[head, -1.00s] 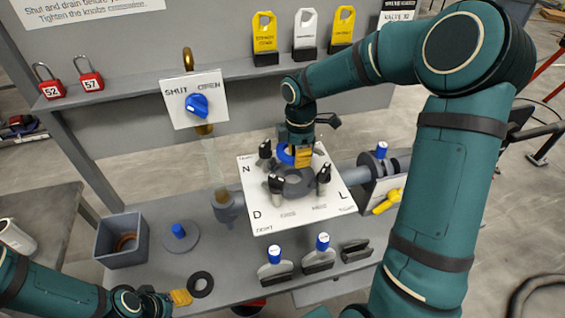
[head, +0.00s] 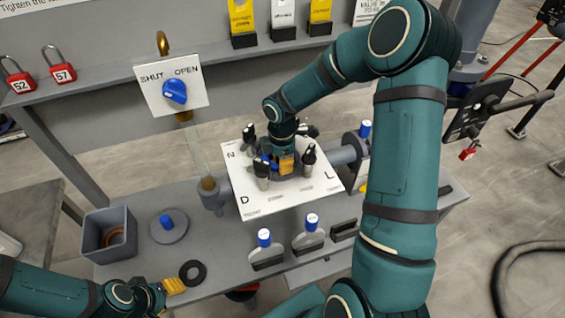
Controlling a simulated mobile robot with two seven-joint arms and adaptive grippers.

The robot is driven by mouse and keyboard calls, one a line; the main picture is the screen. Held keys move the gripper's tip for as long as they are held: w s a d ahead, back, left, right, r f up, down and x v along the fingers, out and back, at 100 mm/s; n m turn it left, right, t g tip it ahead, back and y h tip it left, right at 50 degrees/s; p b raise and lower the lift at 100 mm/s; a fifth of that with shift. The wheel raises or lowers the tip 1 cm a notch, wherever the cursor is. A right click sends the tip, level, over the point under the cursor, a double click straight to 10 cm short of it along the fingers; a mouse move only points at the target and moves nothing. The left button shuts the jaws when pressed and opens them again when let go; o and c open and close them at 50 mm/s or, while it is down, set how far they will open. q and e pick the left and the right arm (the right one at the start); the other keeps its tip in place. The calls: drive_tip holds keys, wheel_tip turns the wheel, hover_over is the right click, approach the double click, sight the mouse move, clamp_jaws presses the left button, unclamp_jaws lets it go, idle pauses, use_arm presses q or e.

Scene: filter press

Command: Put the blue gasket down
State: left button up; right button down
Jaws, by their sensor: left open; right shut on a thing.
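My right gripper (head: 286,166) is shut on the blue gasket (head: 266,160), low over the middle of the white plate marked N, D and L (head: 290,200). Only a small blue part of the gasket shows; the gripper and a black knob (head: 262,172) hide the rest. I cannot tell whether it touches the dark round seat (head: 292,183) beneath. My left gripper (head: 176,286) is open and empty above the bench, just left of a black ring (head: 193,273).
A grey bin (head: 111,238) with a brown ring and a blue-knobbed disc (head: 168,226) stand at the left of the bench (head: 225,262). A SHUT/OPEN valve plate (head: 172,92) rises behind.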

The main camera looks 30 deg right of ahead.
drive_tip(key=c, duration=1)
unclamp_jaws()
wheel_tip(320, 180, up, 12)
drive_tip(key=shift+w, duration=0.25)
drive_tip(key=shift+d, duration=0.1)
